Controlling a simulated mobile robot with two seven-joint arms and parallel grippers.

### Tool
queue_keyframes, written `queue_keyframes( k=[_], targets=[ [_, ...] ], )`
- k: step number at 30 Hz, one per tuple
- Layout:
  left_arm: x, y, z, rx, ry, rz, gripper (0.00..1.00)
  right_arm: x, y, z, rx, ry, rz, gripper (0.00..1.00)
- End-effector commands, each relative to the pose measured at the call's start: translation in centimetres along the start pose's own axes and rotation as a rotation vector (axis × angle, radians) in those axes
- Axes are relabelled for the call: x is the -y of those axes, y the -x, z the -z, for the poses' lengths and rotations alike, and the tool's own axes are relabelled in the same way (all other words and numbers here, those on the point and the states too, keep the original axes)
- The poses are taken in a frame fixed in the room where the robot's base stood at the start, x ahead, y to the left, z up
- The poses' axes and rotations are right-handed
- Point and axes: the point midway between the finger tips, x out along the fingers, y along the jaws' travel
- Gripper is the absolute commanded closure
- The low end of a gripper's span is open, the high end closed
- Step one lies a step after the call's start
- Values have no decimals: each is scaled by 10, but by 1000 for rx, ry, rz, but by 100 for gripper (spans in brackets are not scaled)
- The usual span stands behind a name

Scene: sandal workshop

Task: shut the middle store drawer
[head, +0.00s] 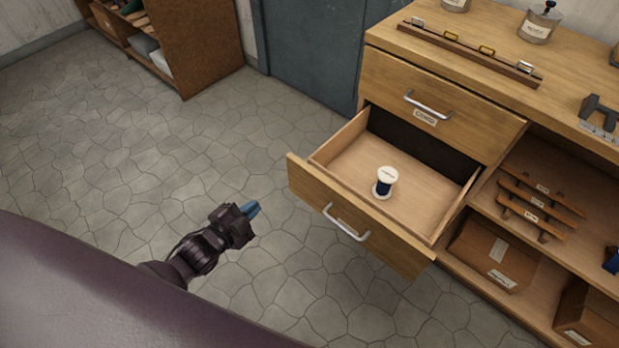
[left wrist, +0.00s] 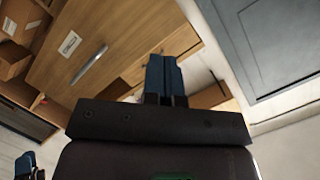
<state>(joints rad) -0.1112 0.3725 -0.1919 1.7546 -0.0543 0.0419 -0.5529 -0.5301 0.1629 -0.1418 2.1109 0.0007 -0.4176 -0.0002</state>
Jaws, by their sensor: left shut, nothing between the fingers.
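The middle store drawer (head: 410,253) stands pulled out of the wooden cabinet, with a bar handle (head: 345,222) on its front. A spool of dark blue thread with a white top (head: 385,182) stands upright inside it. My left gripper (head: 251,209) is left of the drawer front, apart from it, with its blue fingers shut and empty. In the left wrist view, the blue fingers (left wrist: 163,78) show before a wooden drawer front (left wrist: 125,30) with a handle and a white label.
The top drawer (head: 440,95) above is shut. The cabinet top (head: 480,75) carries a long rail and jars. Open shelves (head: 520,247) with boxes are at the right. A blue-grey door (head: 315,45) and a brown shelf unit (head: 195,45) stand behind. The floor at the left is clear.

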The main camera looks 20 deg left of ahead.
Motion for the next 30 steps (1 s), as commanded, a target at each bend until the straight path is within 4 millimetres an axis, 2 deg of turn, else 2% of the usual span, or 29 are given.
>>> queue_keyframes(
  k=[1,6,12,20,30],
  targets=[
    [-3,-3,-5,-32,-100,9,100,0,-2,1,-2,2,1,13],
    [-2,1,-4,-130,-415,84,100,-1,0,14,-26,2,-1,13],
    [3,5,7,-189,-638,170,100,0,1,14,-22,-3,-1,13],
    [4,-4,10,-190,-695,183,100,4,0,9,-13,-9,3,13],
    [9,-57,22,-189,-693,181,100,4,-2,-2,6,-9,4,13]
  ],
)
